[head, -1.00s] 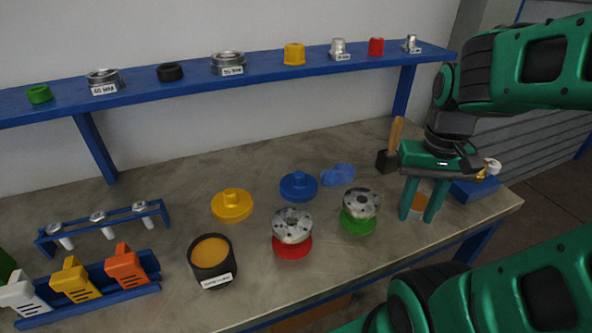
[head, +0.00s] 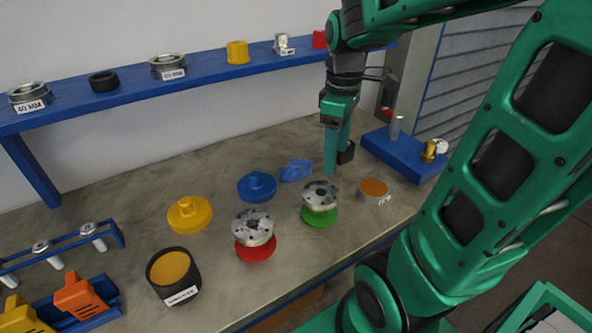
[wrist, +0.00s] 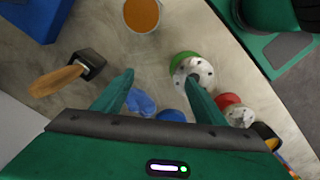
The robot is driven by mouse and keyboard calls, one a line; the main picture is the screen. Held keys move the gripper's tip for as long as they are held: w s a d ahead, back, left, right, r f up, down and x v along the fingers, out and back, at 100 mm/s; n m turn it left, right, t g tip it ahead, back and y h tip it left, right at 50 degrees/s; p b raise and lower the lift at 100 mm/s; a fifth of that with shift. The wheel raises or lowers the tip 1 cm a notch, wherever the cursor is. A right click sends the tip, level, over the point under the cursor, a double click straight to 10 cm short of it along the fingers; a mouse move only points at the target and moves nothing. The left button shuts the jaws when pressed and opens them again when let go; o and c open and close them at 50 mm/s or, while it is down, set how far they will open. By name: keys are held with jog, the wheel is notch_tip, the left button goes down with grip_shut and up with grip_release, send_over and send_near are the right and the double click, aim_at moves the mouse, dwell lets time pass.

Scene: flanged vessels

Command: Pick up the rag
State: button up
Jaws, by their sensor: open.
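The rag is a crumpled blue cloth (head: 296,170) lying on the bench, just right of the blue flanged lid (head: 257,186) in the head view. In the wrist view the rag (wrist: 141,102) shows between my fingers, close to the left one, with the blue lid (wrist: 170,115) beside it. My gripper (head: 335,160) points down over the bench, to the right of the rag in the head view. In the wrist view my gripper (wrist: 160,88) is open, with nothing between its fingers held.
A hammer with a wooden handle (wrist: 55,80) lies near my left finger in the wrist view. A metal-topped green vessel (head: 320,200), a red one (head: 254,240) and an orange-topped tin (head: 374,190) stand nearby. A blue shelf (head: 130,90) runs above the bench.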

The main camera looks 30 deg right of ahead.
aim_at(295, 166)
jog(key=w+a+n, duration=0.3)
jog(key=w+n, duration=0.8)
jog(key=w, duration=0.1)
jog(key=shift+w+a+f, duration=0.1)
jog(key=shift+f, duration=2.65)
jog(key=shift+w+f, duration=0.1)
jog(key=shift+f, duration=2.6)
jog(key=c, duration=1.1)
